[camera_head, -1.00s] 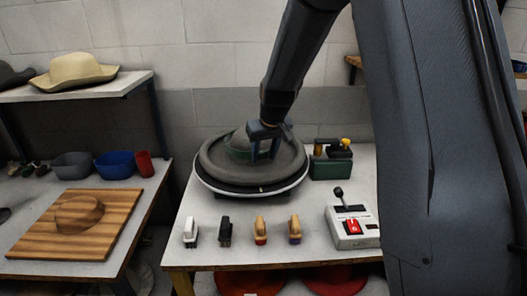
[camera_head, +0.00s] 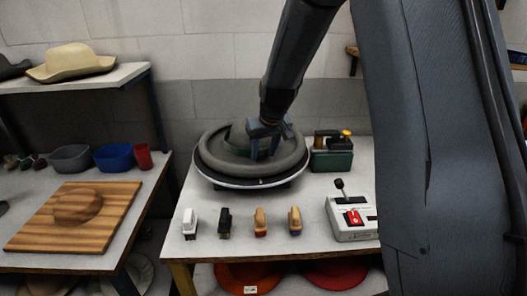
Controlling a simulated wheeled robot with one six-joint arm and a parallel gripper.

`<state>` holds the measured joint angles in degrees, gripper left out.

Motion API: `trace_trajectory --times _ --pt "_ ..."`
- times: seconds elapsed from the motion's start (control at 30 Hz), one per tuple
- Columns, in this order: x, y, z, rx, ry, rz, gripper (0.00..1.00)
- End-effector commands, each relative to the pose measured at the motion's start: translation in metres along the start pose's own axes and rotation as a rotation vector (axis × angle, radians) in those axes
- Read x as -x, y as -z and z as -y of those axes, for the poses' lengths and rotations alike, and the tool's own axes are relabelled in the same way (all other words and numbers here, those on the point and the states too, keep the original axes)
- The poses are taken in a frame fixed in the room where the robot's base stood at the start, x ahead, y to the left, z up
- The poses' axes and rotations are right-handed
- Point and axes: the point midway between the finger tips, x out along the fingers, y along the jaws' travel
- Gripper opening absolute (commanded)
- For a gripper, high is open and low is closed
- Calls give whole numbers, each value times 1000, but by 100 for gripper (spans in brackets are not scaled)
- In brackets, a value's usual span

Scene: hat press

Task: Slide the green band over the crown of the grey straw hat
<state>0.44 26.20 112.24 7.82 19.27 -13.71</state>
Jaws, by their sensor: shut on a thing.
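The grey straw hat (camera_head: 292,165) lies brim down on a round pressing plate with a pale rim, in the middle of the table. Its crown (camera_head: 237,133) shows to the left of my gripper. My gripper (camera_head: 264,157) points down at the right side of the crown, inside the ring of the brim, and is shut on the green band. Only a dull green trace of the band shows around the crown, and the fingers partly hide it. I cannot tell whether it lies level or how low it sits.
Several small brushes (camera_head: 260,222) stand in a row at the front. A control box (camera_head: 352,219) with a red switch is at the right. A green block (camera_head: 331,160) with tools stands beside the plate. A wooden board (camera_head: 110,203) lies on the left table.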

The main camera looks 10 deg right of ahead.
Motion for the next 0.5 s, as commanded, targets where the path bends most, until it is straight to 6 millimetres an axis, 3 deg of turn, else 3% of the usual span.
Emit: trace_trajectory --times 0.5 --pt "-9 -4 0 0 0 1 19"
